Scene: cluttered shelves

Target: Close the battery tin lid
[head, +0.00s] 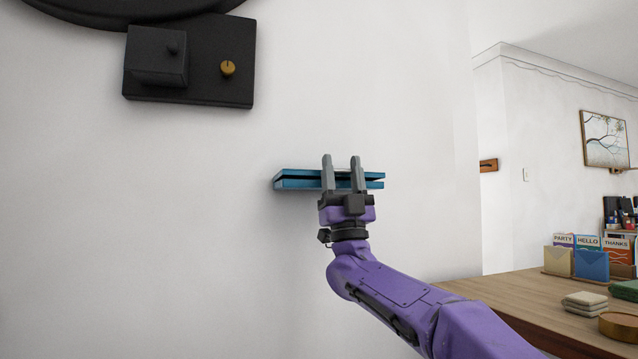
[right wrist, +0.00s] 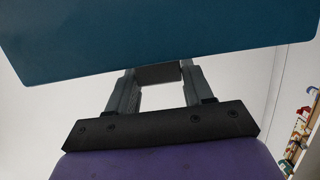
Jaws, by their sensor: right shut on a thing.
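The blue battery tin (head: 292,184) is up against the white wall in the middle of the head view. A dark gap runs between its upper plate, the lid (head: 300,173), and its lower part, so it looks slightly ajar. My right gripper (head: 343,164) is in front of the tin, its two grey fingers pointing up across it. In the right wrist view, a broad teal face of the tin (right wrist: 165,35) fills the top, and the fingers (right wrist: 158,76) are shut on a small dark part below it. The fingers hide part of the tin's front. My left gripper is not in view.
A wooden table (head: 470,285) at lower right holds card boxes (head: 591,263), stacked pale coasters (head: 585,303) and a round wooden piece (head: 618,326). The wall around the tin is clear.

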